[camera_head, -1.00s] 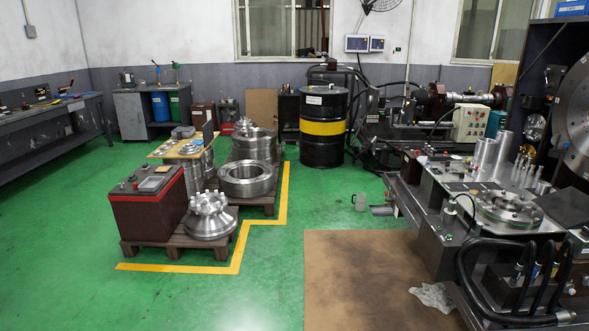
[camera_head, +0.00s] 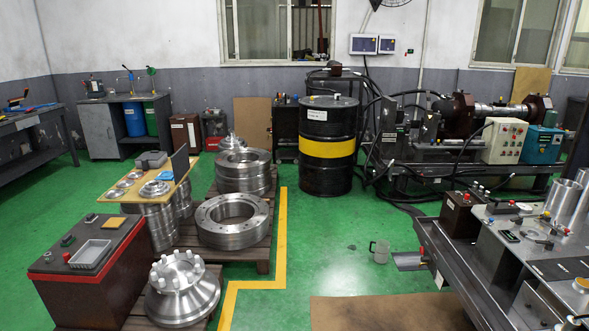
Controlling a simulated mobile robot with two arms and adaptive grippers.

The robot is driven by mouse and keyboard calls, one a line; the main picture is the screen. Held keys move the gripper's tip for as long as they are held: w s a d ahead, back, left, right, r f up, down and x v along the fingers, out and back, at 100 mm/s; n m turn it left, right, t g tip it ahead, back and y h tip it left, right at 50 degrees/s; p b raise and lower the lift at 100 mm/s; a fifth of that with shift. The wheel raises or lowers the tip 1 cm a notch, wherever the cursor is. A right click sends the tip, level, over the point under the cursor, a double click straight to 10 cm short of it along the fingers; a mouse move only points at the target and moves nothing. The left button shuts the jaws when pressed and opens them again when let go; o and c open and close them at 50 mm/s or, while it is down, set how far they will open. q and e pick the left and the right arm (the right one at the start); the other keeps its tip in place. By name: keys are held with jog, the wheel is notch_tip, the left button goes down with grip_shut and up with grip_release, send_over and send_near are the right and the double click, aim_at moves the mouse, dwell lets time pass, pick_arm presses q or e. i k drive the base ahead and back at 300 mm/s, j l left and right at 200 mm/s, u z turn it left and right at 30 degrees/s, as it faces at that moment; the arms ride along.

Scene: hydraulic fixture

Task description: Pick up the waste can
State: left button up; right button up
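No object is plainly marked as the waste can. A large black drum with a yellow band and a white label (camera_head: 327,148) stands upright on the green floor at the back middle. A blue bin (camera_head: 135,119) and a green bin (camera_head: 156,116) stand under a grey workbench at the back left. A small clear jug with a handle (camera_head: 379,251) stands on the floor at right of centre. Neither of my grippers is in view.
Pallets with steel rings (camera_head: 234,222) and a dark red box (camera_head: 88,272) fill the left front. A machine bench (camera_head: 490,262) fills the right. Open green floor (camera_head: 330,255) and a brown mat (camera_head: 390,313) lie between.

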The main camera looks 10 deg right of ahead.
aim_at(381, 253)
jog(key=i, duration=2.4)
